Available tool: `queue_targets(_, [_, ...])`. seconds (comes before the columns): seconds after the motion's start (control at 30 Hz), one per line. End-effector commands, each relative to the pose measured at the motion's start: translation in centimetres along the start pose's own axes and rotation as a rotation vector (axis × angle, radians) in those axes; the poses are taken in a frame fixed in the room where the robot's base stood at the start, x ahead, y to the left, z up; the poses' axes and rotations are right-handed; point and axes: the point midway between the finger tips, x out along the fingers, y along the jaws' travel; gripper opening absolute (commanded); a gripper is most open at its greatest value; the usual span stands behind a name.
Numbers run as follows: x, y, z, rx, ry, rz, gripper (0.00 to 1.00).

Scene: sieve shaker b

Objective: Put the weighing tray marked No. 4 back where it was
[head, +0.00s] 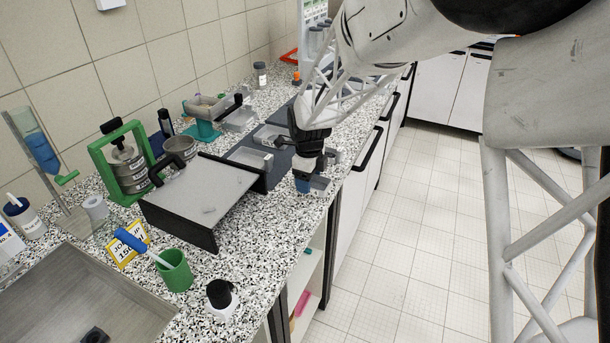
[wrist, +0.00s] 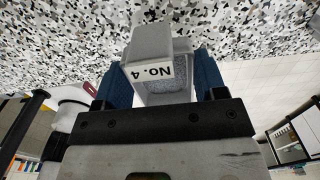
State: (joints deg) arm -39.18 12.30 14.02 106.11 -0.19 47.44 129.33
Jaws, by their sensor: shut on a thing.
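The weighing tray marked No. 4 (wrist: 160,50) is a small grey open tray with a white label, upside down in the wrist view. My gripper (wrist: 158,80) has blue fingers on both sides of it and is shut on it. In the head view my gripper (head: 304,184) is low over the counter near its front edge, and part of the held tray (head: 320,183) shows beside the blue finger. I cannot tell whether the tray touches the counter. Similar grey trays (head: 250,158) stand on dark mats (head: 277,160) just left of and behind my gripper.
A grey flat-topped box (head: 205,195) with black sides stands left of my gripper. Behind it are a green-framed sieve stack (head: 128,165) and a teal-based scale (head: 203,132). A green cup (head: 174,270) and a dark-capped bottle (head: 221,298) stand in front. Speckled counter (head: 265,240) is bare between.

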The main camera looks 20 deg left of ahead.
Motion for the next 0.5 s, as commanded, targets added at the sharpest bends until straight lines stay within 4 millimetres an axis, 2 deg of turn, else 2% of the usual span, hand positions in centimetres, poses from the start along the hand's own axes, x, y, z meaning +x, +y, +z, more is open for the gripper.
queue_targets(0.3, [0.5,-3.2,2.5,0.0,0.0,0.0,0.36])
queue_targets(0.5, [0.6,-4.7,3.7,0.0,0.0,0.0,0.36])
